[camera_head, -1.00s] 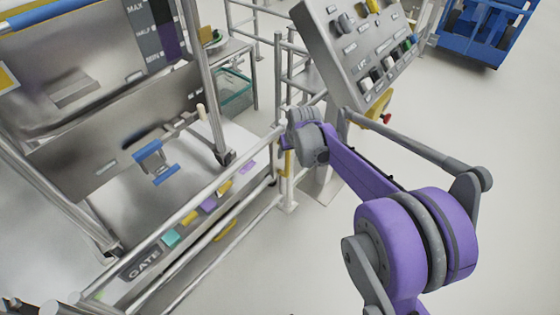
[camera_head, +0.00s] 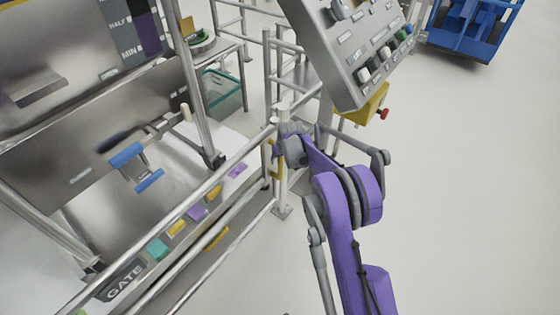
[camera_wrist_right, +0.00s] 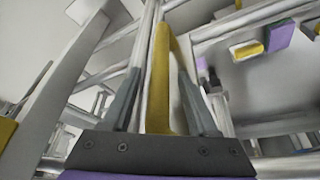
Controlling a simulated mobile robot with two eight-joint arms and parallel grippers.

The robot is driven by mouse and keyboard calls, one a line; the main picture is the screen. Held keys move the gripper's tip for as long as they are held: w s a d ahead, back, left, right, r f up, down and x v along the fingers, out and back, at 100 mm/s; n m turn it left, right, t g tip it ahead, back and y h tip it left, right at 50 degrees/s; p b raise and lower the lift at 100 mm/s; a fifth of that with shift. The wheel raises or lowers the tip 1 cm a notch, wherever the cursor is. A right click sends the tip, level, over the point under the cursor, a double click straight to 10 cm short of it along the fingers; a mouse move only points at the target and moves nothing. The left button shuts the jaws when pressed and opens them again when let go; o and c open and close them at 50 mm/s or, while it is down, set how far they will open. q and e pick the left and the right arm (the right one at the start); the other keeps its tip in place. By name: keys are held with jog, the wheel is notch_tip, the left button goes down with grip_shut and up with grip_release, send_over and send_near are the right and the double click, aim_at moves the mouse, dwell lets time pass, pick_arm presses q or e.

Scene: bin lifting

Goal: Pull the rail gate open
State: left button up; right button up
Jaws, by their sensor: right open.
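The rail gate (camera_head: 192,200) is a run of silver tubes with a dark GATE plate (camera_head: 125,281) at its lower left. It meets an upright post at its right end. A yellow handle (camera_head: 275,163) stands upright at that end. My right gripper (camera_head: 279,148) is at the handle, its fingers partly hidden in the head view. In the right wrist view the yellow handle (camera_wrist_right: 161,85) rises between the two open grey fingers (camera_wrist_right: 160,95), with a silver tube beside it. I cannot tell whether the fingers touch it. My left gripper is not in view.
A grey control panel (camera_head: 360,55) with knobs stands above and right of my right gripper, with a yellow box and red button (camera_head: 365,105) below it. A steel machine with a blue handle (camera_head: 135,165) lies behind the gate.

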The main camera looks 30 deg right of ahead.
jog(key=shift+w+f, duration=0.25)
jog(key=shift+f, duration=0.4)
grip_shut()
dwell(1.0)
